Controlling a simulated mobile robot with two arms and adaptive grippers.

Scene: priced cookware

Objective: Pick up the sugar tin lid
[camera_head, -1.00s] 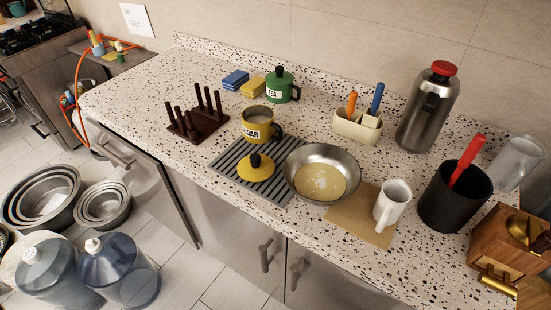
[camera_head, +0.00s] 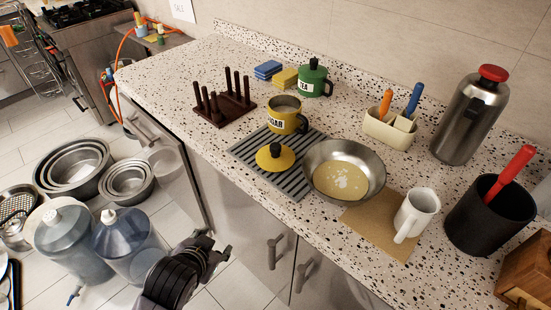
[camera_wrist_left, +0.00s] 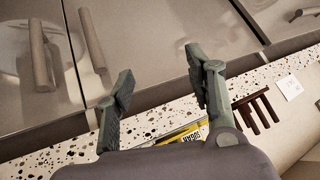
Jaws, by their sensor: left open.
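The sugar tin lid (camera_head: 275,157), yellow with a black knob, lies on the grey striped mat (camera_head: 243,150). The open yellow sugar tin (camera_head: 288,117) stands upright just behind it, its label partly visible. My left gripper (camera_head: 207,253) is open and empty, in front of the counter and lower left of the lid in the head view. In the left wrist view, my open fingers (camera_wrist_left: 157,72) have cabinet fronts beyond them. The yellow tin (camera_wrist_left: 192,137) shows partly behind my gripper there; I cannot make out the lid. My right gripper is not in view.
A steel pan (camera_head: 344,172) stands right of the lid, and a dark wooden peg rack (camera_head: 226,112) stands to the left. Cabinet handles (camera_head: 275,250) project below the counter edge. Blue water bottles (camera_head: 127,240) stand on the floor.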

